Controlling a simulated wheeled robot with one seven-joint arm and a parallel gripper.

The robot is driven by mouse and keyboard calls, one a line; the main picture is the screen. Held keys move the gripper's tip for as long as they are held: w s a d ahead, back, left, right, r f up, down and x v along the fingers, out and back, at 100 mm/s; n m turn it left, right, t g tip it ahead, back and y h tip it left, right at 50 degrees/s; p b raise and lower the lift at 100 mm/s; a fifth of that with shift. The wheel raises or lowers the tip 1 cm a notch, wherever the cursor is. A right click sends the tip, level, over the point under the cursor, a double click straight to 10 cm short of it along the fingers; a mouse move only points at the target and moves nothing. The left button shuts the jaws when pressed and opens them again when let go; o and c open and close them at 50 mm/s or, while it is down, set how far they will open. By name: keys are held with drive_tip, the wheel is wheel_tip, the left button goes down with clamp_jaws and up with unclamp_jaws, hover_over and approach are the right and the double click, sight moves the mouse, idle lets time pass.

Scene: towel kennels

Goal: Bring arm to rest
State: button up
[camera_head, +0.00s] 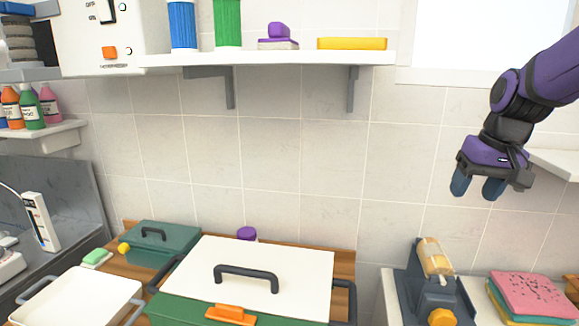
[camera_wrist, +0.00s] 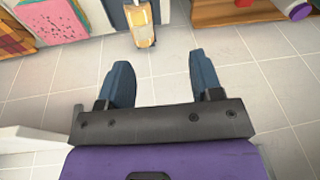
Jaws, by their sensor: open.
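My gripper (camera_head: 478,187) hangs from the purple arm (camera_head: 545,78) at the upper right in the head view, in front of the tiled wall and pointing down. In the wrist view my gripper (camera_wrist: 162,82) shows two blue fingers spread apart with nothing between them. Only grey tiles lie in the gap. It is well above the counters and touches nothing that I can see.
Below are a dark holder with a yellow roller (camera_head: 434,257) and stacked towels (camera_head: 532,294). A white-lidded box (camera_head: 250,262) stands on the wooden counter left. A wall shelf (camera_head: 270,58) runs above; a white ledge (camera_head: 556,163) is close right of my gripper.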

drive_tip(key=s+a+r+t, duration=0.1)
drive_tip(key=s+a, duration=0.1)
drive_tip(key=s, duration=0.7)
drive_tip(key=s+a+r+n+t+h, duration=0.1)
drive_tip(key=s+a, duration=0.1)
drive_tip(key=s, duration=0.8)
drive_tip(key=shift+a+r+t, duration=0.35)
drive_tip(key=shift+r+t, duration=0.05)
